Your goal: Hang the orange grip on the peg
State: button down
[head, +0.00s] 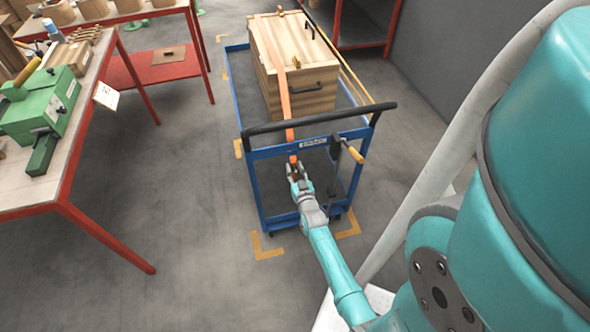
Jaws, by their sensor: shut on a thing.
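My gripper (296,172) is at the near end of a blue cart, just below its black push bar. It is shut on the small orange grip (293,159), which shows between and above the fingers. The orange grip lines up with the lower end of an orange strap (284,85) that runs over the wooden crate and down past the push bar. Whether grip and strap are joined is too small to tell. I cannot make out a peg with certainty.
The blue cart (259,152) carries a wooden crate (312,103). A crank with a wooden handle (355,155) sticks out right of my gripper. A red-framed workbench (88,85) with a green machine (38,105) stands left. The floor between bench and cart is clear.

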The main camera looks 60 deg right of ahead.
jog(key=c, duration=0.7)
grip_release()
jog(key=shift+c, duration=0.2)
jog(key=v, duration=1.2)
